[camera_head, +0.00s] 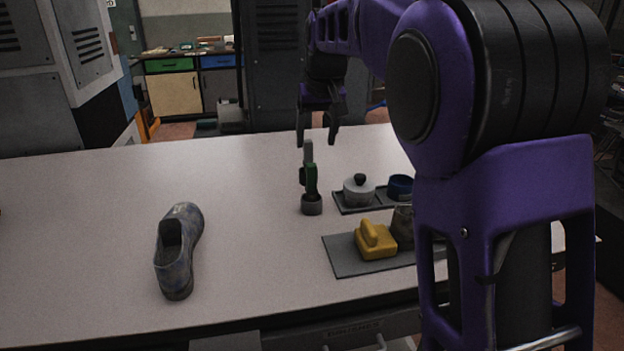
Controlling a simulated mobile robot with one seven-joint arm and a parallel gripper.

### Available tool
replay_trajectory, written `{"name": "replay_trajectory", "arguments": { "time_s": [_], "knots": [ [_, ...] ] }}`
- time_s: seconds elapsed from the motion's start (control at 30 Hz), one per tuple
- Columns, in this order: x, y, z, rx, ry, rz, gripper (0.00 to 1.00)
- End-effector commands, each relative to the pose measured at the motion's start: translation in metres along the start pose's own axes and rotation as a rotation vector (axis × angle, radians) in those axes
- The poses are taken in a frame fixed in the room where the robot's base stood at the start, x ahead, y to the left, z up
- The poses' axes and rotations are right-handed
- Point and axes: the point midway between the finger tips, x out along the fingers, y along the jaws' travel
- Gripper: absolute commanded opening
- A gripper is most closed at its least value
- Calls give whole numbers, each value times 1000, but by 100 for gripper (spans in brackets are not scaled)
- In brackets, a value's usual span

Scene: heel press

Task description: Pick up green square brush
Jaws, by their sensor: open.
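Right of the green thing are a dark tray (348,208) with a lidded grey pot (359,191) and blue container (399,186), and a grey mat (345,262) with a yellow handled block (376,241). My arm hides the table's right side.

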Motion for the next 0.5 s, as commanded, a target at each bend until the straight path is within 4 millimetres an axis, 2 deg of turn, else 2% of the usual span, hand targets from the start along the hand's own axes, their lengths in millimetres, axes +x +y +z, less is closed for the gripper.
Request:
{"name": "replay_trajectory", "arguments": {
  "time_s": [0.3, 0.5],
  "knots": [
    [71, 1, 1, -1, -2, 4, 70],
    [103, 1, 0, -3, 1, 4, 70]
  ]
}}
